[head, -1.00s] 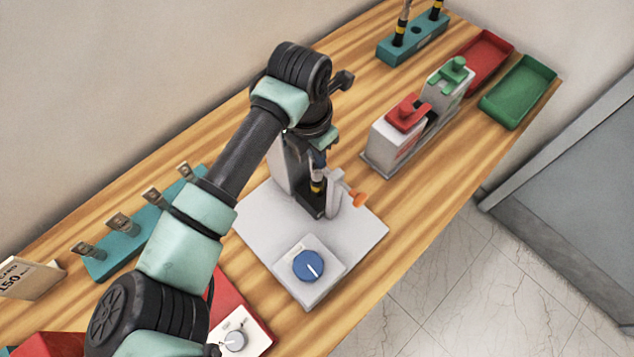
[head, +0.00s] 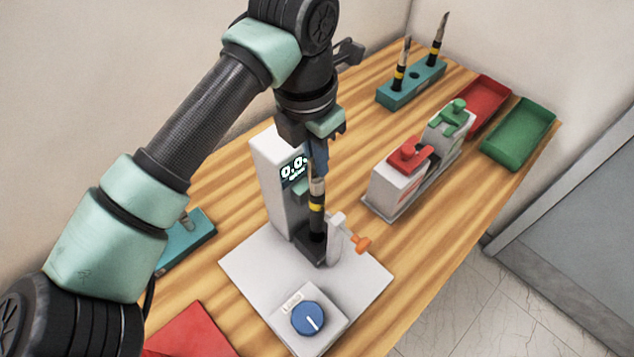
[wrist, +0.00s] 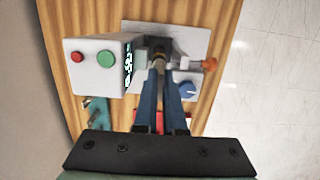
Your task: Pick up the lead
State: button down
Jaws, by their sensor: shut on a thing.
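The lead in the test stand (head: 317,206) is a black rod with a yellow band and a metallic upper end. It stands upright with its lower end in the dark holder of the white stand (head: 370,278). My gripper (head: 317,172) is above it, fingers pointing down, shut on its upper end. In the wrist view the blue fingers (wrist: 160,75) close around the metallic tip of the lead (wrist: 159,58). Two similar leads (head: 402,65) (head: 438,40) stand in a teal rack (head: 412,88) at the back.
The stand has a display column (head: 268,180), an orange-knobbed clamp (head: 361,243) beside the lead and a blue dial (head: 308,317). A grey block with red and green clamps (head: 400,182) is to the right. Red (head: 482,95) and green (head: 520,135) trays lie behind it.

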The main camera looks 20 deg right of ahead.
notch_tip(320, 180, up, 28)
jog(key=p, duration=0.6)
jog(key=shift+p, duration=0.3)
dwell(0.4)
jog(key=shift+f, duration=0.15)
